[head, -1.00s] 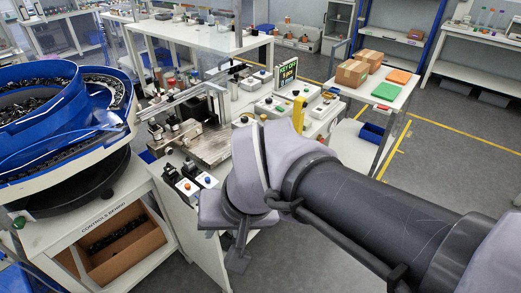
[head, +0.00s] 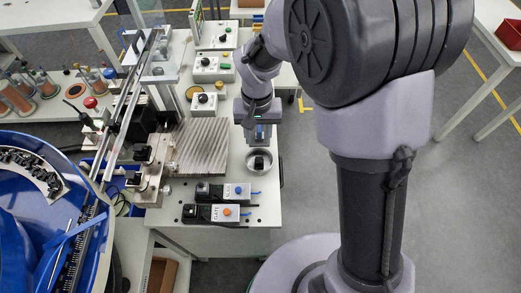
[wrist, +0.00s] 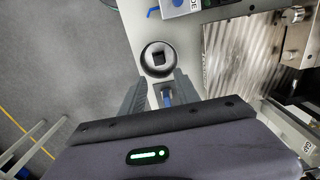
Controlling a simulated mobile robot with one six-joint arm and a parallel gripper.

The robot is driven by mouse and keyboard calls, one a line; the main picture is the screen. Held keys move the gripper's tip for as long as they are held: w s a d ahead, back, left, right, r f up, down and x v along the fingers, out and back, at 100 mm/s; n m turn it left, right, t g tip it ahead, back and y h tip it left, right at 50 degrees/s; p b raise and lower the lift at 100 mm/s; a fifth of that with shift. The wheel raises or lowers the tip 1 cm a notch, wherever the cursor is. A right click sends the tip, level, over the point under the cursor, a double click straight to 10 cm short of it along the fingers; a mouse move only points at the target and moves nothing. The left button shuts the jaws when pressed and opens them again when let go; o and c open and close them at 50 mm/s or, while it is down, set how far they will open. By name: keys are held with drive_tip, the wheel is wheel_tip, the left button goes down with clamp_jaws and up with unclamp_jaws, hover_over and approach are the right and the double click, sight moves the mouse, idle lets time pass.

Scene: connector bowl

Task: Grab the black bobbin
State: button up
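My gripper (head: 262,138) points down, just behind and above the bowl in the head view. In the wrist view my gripper (wrist: 158,90) has its two fingers spread apart with nothing held. The bowl lies just beyond the fingertips.
A ribbed metal plate (head: 201,147) lies left of the bowl. Two switch boxes with a blue (head: 238,190) and an orange button (head: 227,212) stand in front. Button boxes (head: 211,69) stand behind. A blue bowl feeder (head: 25,215) is at left. Floor is open to the right.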

drive_tip(key=b, duration=0.3)
hover_over(259, 160)
wheel_tip(259, 160, down, 8)
drive_tip(key=shift+w+a+f, duration=0.1)
drive_tip(key=shift+w, duration=0.05)
wheel_tip(259, 160, down, 5)
drive_tip(key=b, duration=0.2)
drive_tip(key=shift+f+b, duration=0.15)
drive_tip(key=shift+b, duration=0.15)
drive_tip(key=shift+c, duration=0.9)
clamp_jaws()
